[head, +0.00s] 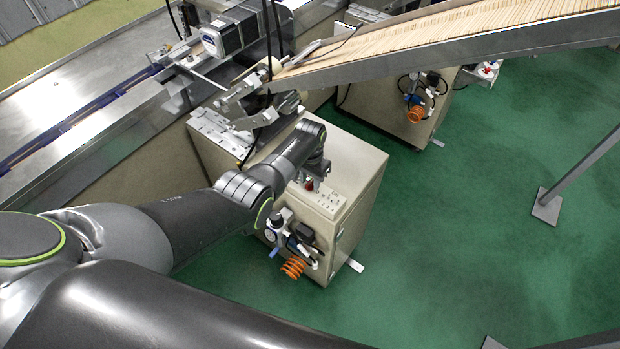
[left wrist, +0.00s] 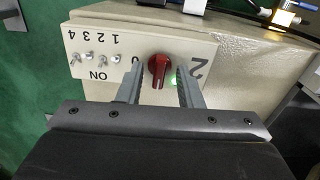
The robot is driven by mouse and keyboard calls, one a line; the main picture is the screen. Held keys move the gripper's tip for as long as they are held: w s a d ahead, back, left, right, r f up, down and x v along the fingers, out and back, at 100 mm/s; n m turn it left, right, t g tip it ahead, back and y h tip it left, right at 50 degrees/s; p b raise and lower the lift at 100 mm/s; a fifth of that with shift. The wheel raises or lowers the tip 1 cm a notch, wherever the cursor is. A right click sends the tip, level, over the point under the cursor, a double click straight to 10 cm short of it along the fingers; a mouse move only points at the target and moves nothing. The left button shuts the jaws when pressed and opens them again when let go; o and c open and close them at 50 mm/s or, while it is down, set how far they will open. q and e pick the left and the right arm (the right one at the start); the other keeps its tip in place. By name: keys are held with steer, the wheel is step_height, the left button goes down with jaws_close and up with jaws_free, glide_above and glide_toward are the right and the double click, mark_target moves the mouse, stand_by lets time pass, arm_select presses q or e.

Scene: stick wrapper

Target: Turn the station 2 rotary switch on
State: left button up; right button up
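The station 2 rotary switch is a red knob (left wrist: 158,72) on a pale panel (left wrist: 95,45) marked with a large upside-down "2" in the left wrist view. Its grip bar stands about upright in that view. A green light (left wrist: 173,79) glows beside it. My left gripper (left wrist: 160,69) is open, with one finger on each side of the knob and visible gaps. In the head view the red knob (head: 309,185) shows small on the beige cabinet, under my left wrist, which partly hides the panel. My right gripper is not in view.
The beige cabinet (head: 350,165) has air fittings and an orange coil (head: 293,267) on its front. A sloped chute of wooden sticks (head: 450,35) passes above and behind. Small toggles (left wrist: 90,60) marked 1 to 4 sit beside the knob.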

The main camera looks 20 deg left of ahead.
mark_target(310, 182)
arm_select(q)
step_height(310, 182, up, 6)
steer(key=shift+r+p, duration=0.1)
steer(key=shift+p, duration=0.7)
step_height(310, 182, up, 11)
steer(key=b, duration=0.1)
steer(key=shift+r, duration=0.15)
